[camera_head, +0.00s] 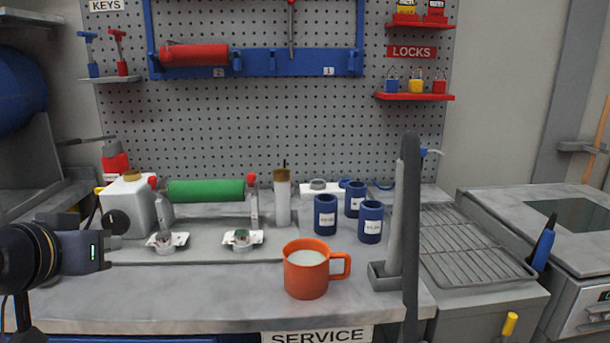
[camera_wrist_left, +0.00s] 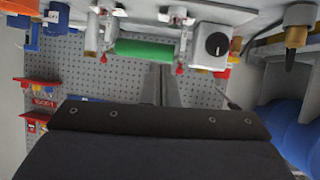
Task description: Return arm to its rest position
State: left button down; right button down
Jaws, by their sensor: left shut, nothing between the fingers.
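My left gripper (camera_head: 110,248) shows at the left edge of the head view, in front of the white container and over the left end of the bench. It is shut and empty, apart from the things on the bench. In the left wrist view its two grey fingers (camera_wrist_left: 166,86) lie side by side beyond the dark wrist housing. That view is turned over, with the bench along the top. My right gripper is not in view.
The green roller (camera_head: 206,190) and white container (camera_head: 130,205) stand nearest the left gripper. An orange mug (camera_head: 306,272) stands near the front edge. Blue cylinders (camera_head: 326,215) and a grey upright post (camera_head: 409,230) are farther right. The front left bench top is clear.

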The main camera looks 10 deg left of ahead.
pick_arm(q)
jog(key=s+d+f+g+h, duration=0.25)
jog(key=d+f, duration=0.25)
jog(key=f, duration=0.4)
jog(key=s+d+f+m+g+h, duration=0.1)
jog(key=s+d+f+g+h, duration=0.15)
jog(key=d+f, duration=0.45)
jog(key=s+d+f+g+h, duration=0.1)
jog(key=s+d+f, duration=0.3)
jog(key=f, duration=0.6)
notch_tip(320, 180, up, 18)
jog(key=p, duration=1.9)
jog(key=shift+d+r+g, duration=0.15)
jog(key=shift+r+g, duration=0.1)
jog(key=shift+g, duration=0.15)
jog(key=shift+s, duration=0.1)
